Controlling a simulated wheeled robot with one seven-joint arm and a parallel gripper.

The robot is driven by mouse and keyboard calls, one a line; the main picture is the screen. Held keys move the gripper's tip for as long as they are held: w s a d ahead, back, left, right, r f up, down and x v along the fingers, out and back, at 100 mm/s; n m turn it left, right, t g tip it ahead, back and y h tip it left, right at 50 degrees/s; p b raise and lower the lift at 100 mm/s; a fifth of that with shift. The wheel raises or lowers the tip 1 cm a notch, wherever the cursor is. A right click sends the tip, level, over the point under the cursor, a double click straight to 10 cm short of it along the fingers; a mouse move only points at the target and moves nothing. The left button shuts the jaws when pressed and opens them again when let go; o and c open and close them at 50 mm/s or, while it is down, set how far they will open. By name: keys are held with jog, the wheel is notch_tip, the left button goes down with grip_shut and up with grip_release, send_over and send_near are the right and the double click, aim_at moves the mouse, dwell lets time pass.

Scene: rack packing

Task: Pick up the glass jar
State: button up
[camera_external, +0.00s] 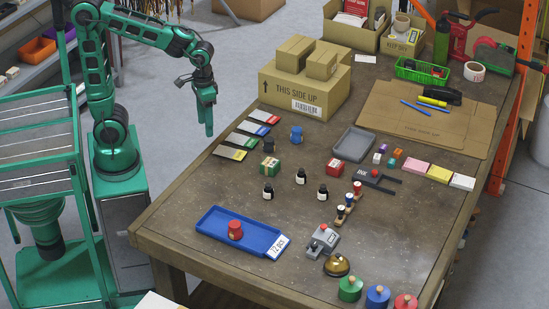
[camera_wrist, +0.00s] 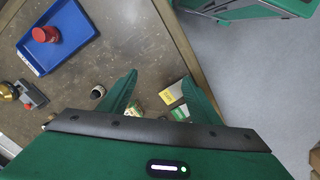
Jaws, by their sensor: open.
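I cannot tell for sure which thing is the glass jar. A red, round, jar-like thing (camera_external: 235,230) stands in the blue tray (camera_external: 215,222); it also shows at the upper left of the wrist view (camera_wrist: 45,34). Several small dark bottles with pale labels stand mid-table, one of them here (camera_external: 268,193). A green item with a pale label (camera_external: 269,167) stands near the left edge.
Cardboard boxes (camera_external: 305,92) stand at the back of the table. The table's left front corner is bare.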

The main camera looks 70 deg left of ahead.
jog(key=w+a+f+n, duration=0.2)
jog(key=w+n, duration=0.3)
jog(key=w, duration=0.7)
jog(key=n, duration=0.6)
send_near(269, 139)
jog(key=shift+s+d, duration=0.15)
jog(key=shift+s, duration=0.2)
jog(key=shift+w+f, duration=0.25)
jog(key=shift+f, duration=0.05)
jog(key=shift+f+n, duration=0.3)
jog(key=shift+f, duration=0.1)
notch_tip(269, 139, down, 10)
jog(key=shift+r, duration=0.1)
jog(key=shift+c, duration=0.5)
jog(key=c, duration=1.1)
